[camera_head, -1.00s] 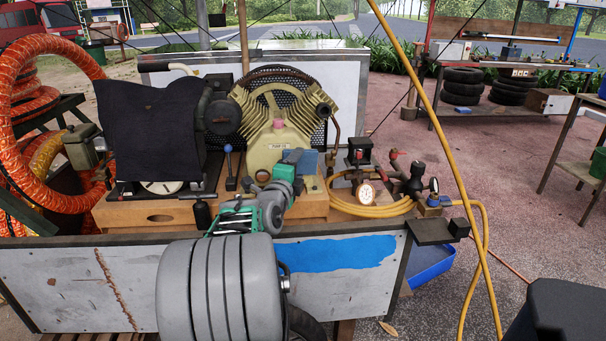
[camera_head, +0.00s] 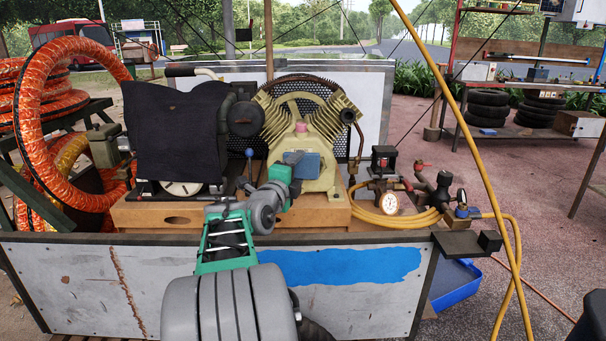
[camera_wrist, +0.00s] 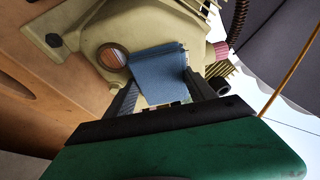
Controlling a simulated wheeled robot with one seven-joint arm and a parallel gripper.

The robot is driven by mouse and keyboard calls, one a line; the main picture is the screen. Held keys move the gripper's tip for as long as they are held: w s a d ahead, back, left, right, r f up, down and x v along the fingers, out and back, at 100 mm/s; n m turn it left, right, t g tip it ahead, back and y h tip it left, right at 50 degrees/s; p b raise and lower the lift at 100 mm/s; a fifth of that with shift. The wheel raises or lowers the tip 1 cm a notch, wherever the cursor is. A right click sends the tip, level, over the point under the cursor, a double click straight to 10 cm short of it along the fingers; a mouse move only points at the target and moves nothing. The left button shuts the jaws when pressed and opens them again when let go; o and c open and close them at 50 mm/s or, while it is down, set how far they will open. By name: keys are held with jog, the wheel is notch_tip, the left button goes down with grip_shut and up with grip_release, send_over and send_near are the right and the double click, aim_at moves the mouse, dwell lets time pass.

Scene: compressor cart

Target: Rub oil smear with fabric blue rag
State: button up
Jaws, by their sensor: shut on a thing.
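My gripper (camera_head: 292,172) is shut on a folded blue rag (camera_head: 302,163), in front of the cream compressor body (camera_head: 322,172). In the wrist view the rag (camera_wrist: 158,72) stands up between the two dark fingers (camera_wrist: 160,97), close to the compressor's casing (camera_wrist: 95,38). A round, brownish sight glass (camera_wrist: 112,57) lies just left of the rag. I cannot tell whether the rag touches the casing. I cannot make out an oil smear for certain; the rag and gripper hide part of the casing.
The compressor stands on a wooden base (camera_head: 150,214) behind the cart's grey front panel (camera_head: 70,285). A black cloth (camera_head: 175,130) hangs to its left. A gauge (camera_head: 390,203), valves and yellow hose (camera_head: 405,218) lie to its right. Orange hose coils (camera_head: 40,160) stand at far left.

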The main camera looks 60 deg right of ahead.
jog(key=shift+a+f+b, duration=0.25)
jog(key=shift+f+b, duration=0.1)
jog(key=shift+f, duration=0.4)
jog(key=a+b, duration=0.1)
jog(key=s+a+b, duration=0.1)
jog(key=b, duration=0.1)
jog(key=s+a+b, duration=0.1)
jog(key=a, duration=0.1)
jog(key=shift+s+r+b, duration=0.1)
jog(key=shift+s+b, duration=0.15)
jog(key=shift+b, duration=0.1)
jog(key=shift+c, duration=0.6)
jog(key=shift+s+a+r, duration=0.2)
jog(key=shift+a+r, duration=0.1)
jog(key=shift+a, duration=0.05)
jog(key=a+b, duration=0.1)
jog(key=s+a+b, duration=0.1)
jog(key=b, duration=0.1)
jog(key=shift+s+a, duration=0.2)
jog(key=shift+a, duration=0.15)
